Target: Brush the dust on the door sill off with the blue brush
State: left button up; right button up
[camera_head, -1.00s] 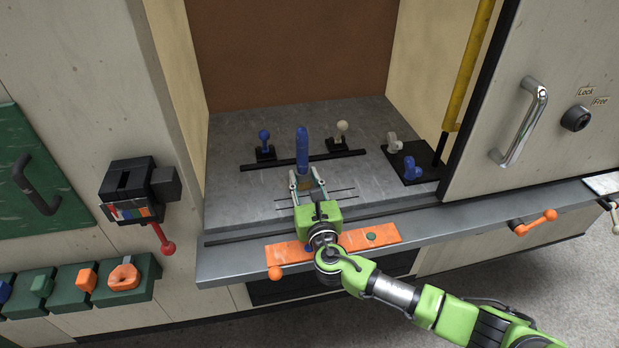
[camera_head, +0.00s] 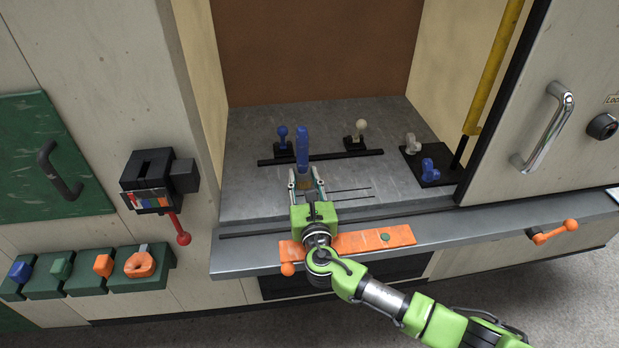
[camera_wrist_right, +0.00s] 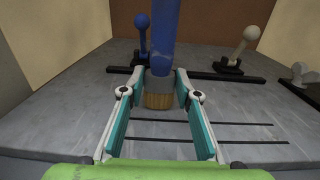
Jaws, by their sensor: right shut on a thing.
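The blue brush (camera_head: 302,148) stands upright in my right gripper (camera_head: 304,178), which is shut on it. In the right wrist view the brush's blue handle (camera_wrist_right: 164,40) rises between the fingers of the gripper (camera_wrist_right: 159,92), and its tan bristles (camera_wrist_right: 159,101) point down at the grey floor. I cannot tell whether the bristles touch the floor. The grey door sill (camera_head: 455,232) runs along the front edge, below and in front of the brush. I cannot make out dust on the sill. My left gripper is not in view.
A blue-knobbed lever (camera_head: 282,132) and a white-knobbed lever (camera_head: 361,126) stand behind the brush, by a black bar (camera_head: 340,156). An orange plate (camera_head: 375,241) lies on the sill under my wrist. The sliding door (camera_head: 520,70) with a chrome handle is at right.

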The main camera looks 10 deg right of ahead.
jog(key=shift+a, duration=1.7)
jog(key=shift+d, duration=0.15)
